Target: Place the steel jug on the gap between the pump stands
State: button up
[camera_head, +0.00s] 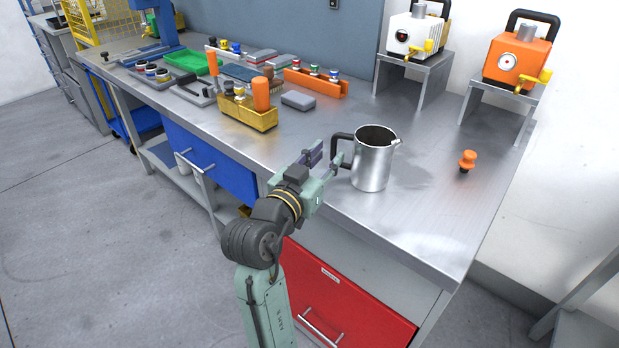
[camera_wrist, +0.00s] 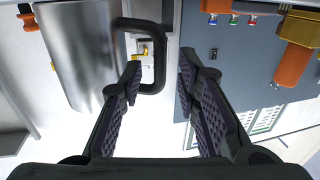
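The steel jug (camera_head: 372,162) stands upright near the front edge of the workbench, its black handle (camera_head: 340,150) toward the left. My gripper (camera_head: 328,160) is open beside the handle. In the wrist view the jug (camera_wrist: 82,50) fills the upper left, and part of the handle (camera_wrist: 168,50) shows between the open fingertips (camera_wrist: 160,75). I cannot tell whether a finger touches it. The left pump stand (camera_head: 412,72) bears a white pump (camera_head: 410,35), and the right pump stand (camera_head: 500,95) bears an orange pump (camera_head: 518,58). The bench between the stands is bare.
An orange knob-like object (camera_head: 467,161) stands on the bench right of the jug. A yellow holder (camera_head: 248,114) with orange-handled tools and a grey block (camera_head: 298,100) lie to the left. An orange rack (camera_head: 315,83) sits behind them. The bench behind the jug is clear.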

jog(key=p+v, duration=0.8)
dwell(0.4)
